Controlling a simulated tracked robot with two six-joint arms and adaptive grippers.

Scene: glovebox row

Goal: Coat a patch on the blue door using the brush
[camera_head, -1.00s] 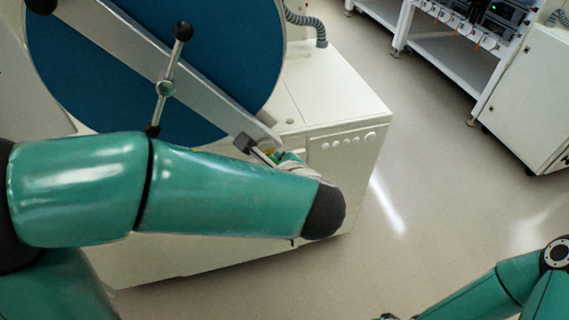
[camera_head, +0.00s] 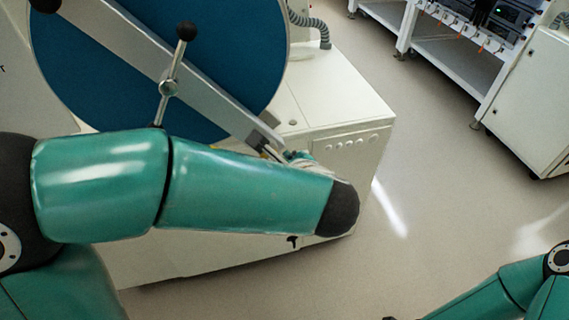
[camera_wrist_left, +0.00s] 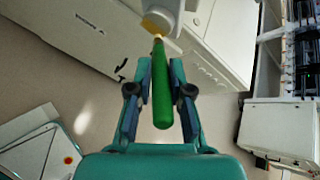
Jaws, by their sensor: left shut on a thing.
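The blue door (camera_head: 225,60) is a large round disc at the upper left of the head view, with a grey bar and a ball-ended handle (camera_head: 169,88) across it. My left arm crosses in front of its lower edge and hides most of my left gripper. In the left wrist view my left gripper (camera_wrist_left: 160,90) is shut on the brush (camera_wrist_left: 161,90), around its green handle. The brush's yellowish tip (camera_wrist_left: 155,24) points away, against or just before a pale rounded part; I cannot tell whether they touch.
A white cabinet (camera_head: 340,95) with a grey hose (camera_head: 311,28) stands beside the door. A white rack (camera_head: 450,55) and another cabinet (camera_head: 535,95) stand at the upper right. The pale floor (camera_head: 435,170) between them is clear.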

